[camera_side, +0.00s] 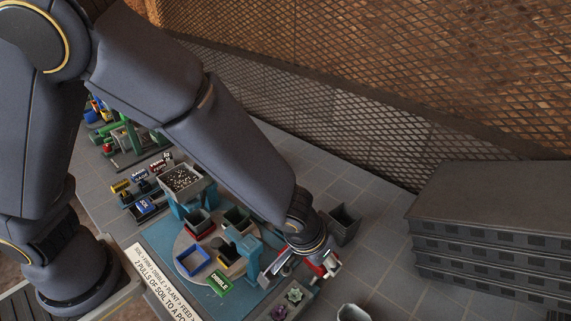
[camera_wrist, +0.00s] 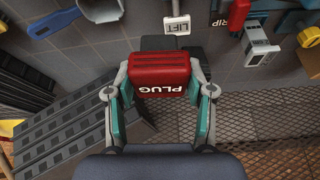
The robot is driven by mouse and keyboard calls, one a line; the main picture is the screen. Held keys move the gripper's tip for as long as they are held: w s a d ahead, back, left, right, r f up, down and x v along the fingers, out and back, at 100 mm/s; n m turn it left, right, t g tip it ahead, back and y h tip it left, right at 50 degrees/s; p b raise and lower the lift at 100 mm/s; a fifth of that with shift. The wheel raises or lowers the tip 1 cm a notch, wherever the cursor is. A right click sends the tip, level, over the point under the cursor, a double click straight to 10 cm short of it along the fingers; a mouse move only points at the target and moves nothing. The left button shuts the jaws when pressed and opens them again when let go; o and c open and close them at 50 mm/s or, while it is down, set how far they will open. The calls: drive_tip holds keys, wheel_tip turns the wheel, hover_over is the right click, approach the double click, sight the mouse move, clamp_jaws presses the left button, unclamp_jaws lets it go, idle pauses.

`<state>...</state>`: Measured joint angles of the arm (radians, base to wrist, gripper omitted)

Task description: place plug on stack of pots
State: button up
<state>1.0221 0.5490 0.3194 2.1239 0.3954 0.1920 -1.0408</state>
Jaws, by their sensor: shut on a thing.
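A red block marked PLUG (camera_wrist: 159,75) fills the middle of the wrist view. My gripper (camera_wrist: 159,88) is shut on it, with a finger on each side. In the side view my gripper (camera_side: 318,270) and a bit of the red plug (camera_side: 332,262) show right of the turntable, above the paved floor. A dark square pot (camera_side: 343,222) stands just behind my gripper; I cannot tell how many pots are nested there. Dark shapes show behind the plug in the wrist view, partly hidden by it.
A turntable (camera_side: 187,243) with pots and a blue frame stands on a blue base left of my gripper. A tray with small plants (camera_side: 294,295) lies in front, near a grey pot (camera_side: 352,313). Grey stacked slabs (camera_side: 490,230) stand at right. Labelled tools, including LIFT (camera_wrist: 178,26), lie around.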

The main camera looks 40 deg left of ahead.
drive_tip(key=w+a+r+n, duration=0.1)
drive_tip(key=w+a+r, duration=0.6)
drive_tip(key=a+r, duration=0.15)
approach(349, 211)
drive_tip(key=shift+w+f, duration=0.25)
drive_tip(key=shift+w, duration=0.5)
drive_tip(key=shift+w+d+f, duration=0.1)
drive_tip(key=shift+w+f, duration=0.2)
drive_tip(key=shift+f, duration=1.6)
drive_tip(key=o, duration=1.2)
drive_tip(key=shift+f, duration=0.15)
